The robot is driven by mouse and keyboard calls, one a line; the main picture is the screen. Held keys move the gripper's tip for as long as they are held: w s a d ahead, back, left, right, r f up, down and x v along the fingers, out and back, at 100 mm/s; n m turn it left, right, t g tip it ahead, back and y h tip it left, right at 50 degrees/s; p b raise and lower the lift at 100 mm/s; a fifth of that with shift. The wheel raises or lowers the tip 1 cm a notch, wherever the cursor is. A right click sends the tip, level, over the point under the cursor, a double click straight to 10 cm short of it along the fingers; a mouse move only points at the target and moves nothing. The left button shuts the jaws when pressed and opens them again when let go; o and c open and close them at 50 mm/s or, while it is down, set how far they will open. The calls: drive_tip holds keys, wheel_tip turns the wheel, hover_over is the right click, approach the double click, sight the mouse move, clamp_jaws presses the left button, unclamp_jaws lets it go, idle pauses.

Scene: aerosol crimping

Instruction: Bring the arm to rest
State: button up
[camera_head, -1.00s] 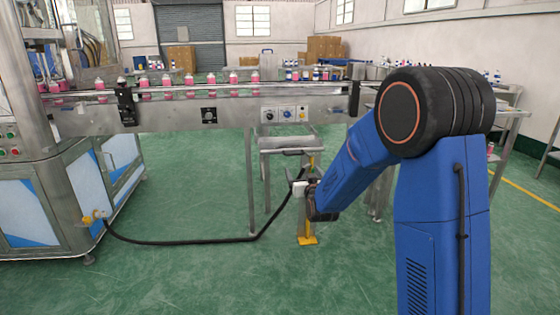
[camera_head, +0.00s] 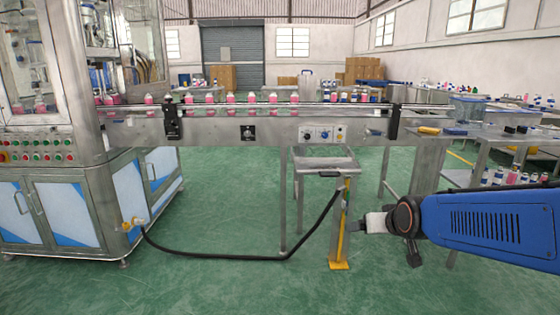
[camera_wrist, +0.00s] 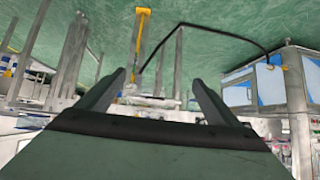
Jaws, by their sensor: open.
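My arm shows in the head view as a blue link reaching in from the right edge, roughly level, to a dark wrist joint. A pale end part sticks out to the left of the joint, beside the steel stand with the yellow foot (camera_head: 338,265). The fingers are too small to make out there. In the wrist view, which looks upside down, my gripper (camera_wrist: 159,77) is open. Its two dark fingers stand well apart with nothing held between them. Steel legs and green floor lie beyond them.
A conveyor (camera_head: 270,130) carries several pink bottles across the middle. The filling machine (camera_head: 60,195) stands at left. A black hose (camera_head: 230,256) runs along the floor to the stand. Side tables (camera_head: 480,142) with bottles stand at right. The green floor in front is clear.

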drive_tip(key=s+d+f+g, duration=0.1)
drive_tip(key=s+g, duration=0.1)
drive_tip(key=s, duration=1.2)
drive_tip(key=s+d+f+g, duration=0.1)
drive_tip(key=s+f+g, duration=0.1)
drive_tip(key=s, duration=1.2)
drive_tip(key=shift+d+f+g+h, duration=0.25)
drive_tip(key=shift+d+g+h, duration=0.15)
drive_tip(key=shift+g, duration=0.3)
